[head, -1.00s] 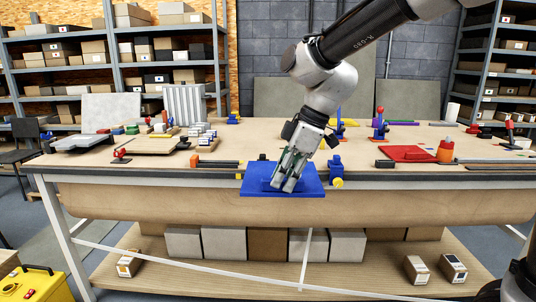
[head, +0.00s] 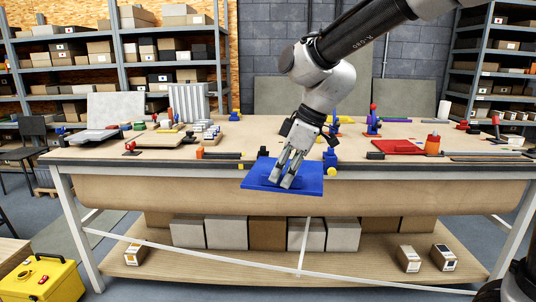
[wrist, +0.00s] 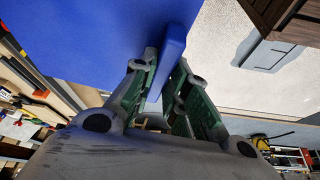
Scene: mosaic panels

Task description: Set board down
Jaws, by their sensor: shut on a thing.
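The blue board (head: 258,180) is a flat plate with a raised grip on top. In the head view it is at the front edge of the workbench (head: 110,158) and extends out past that edge. My gripper (head: 285,180) is above the board with its fingers pointing down, shut on the grip. In the wrist view the blue board (wrist: 70,35) fills the upper left, and its bar-like grip (wrist: 168,60) lies between the fingers of my gripper (wrist: 160,90). I cannot tell whether the board touches the bench.
A blue clamp (head: 330,158) stands close to the board's right. A red mat (head: 398,147) lies farther right, and dark bars (head: 222,156) lie to the left. Boxes (head: 268,233) stand on the lower shelf. A yellow case (head: 40,282) is on the floor.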

